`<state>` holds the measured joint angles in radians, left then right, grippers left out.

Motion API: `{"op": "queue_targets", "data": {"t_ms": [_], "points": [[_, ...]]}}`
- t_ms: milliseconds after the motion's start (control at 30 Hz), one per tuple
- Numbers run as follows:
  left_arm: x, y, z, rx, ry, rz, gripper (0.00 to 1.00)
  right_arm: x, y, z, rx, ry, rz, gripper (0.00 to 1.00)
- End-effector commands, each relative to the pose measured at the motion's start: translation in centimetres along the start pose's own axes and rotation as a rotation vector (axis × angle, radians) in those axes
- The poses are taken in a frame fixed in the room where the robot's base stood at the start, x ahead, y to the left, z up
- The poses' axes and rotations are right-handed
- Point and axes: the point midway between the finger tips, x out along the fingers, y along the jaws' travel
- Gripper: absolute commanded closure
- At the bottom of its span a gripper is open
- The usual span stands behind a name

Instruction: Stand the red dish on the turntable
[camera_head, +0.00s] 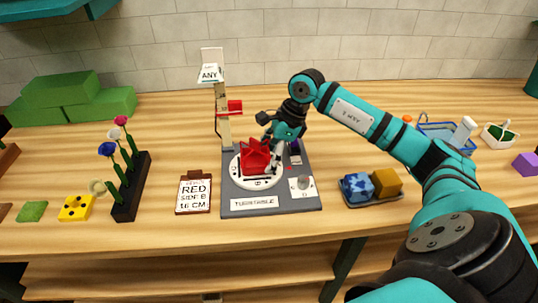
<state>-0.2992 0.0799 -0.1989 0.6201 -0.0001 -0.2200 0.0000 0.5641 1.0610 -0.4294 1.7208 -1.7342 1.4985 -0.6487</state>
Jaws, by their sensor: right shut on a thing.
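The red dish (255,157) is an angular red piece at the white round turntable (243,181), which is set in a grey base plate (235,205). My right gripper (272,143) reaches in from the right and is shut on the red dish at its upper right side. The dish is over the disc; I cannot tell whether its underside touches it. The fingertips are small and partly hidden by the dish and gripper body. My left gripper is not in view.
A post with a red slider (235,107) and an "ANY" sign (210,73) stands behind the turntable. A clipboard (194,193) reading "RED" and a black flower rack (130,188) are on the left. A tray with blue and ochre blocks (386,182) is on the right.

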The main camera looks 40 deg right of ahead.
Motion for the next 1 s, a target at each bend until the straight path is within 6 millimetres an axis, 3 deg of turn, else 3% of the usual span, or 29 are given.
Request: {"op": "queue_targets", "data": {"t_ms": [200, 233, 400, 1000], "points": [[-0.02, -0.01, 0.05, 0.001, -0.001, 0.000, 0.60, -0.07, -0.02, 0.07, 0.000, -0.002, -0.001, 0.70], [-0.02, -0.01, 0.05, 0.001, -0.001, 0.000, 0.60, -0.07, -0.02, 0.07, 0.000, -0.002, -0.001, 0.22], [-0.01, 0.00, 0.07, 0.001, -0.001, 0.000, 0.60, -0.04, -0.01, 0.05, 0.000, -0.002, -0.001, 0.00], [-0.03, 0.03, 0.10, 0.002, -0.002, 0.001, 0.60, 0.00, 0.02, 0.02, 0.000, 0.000, 0.001, 0.00]]}}
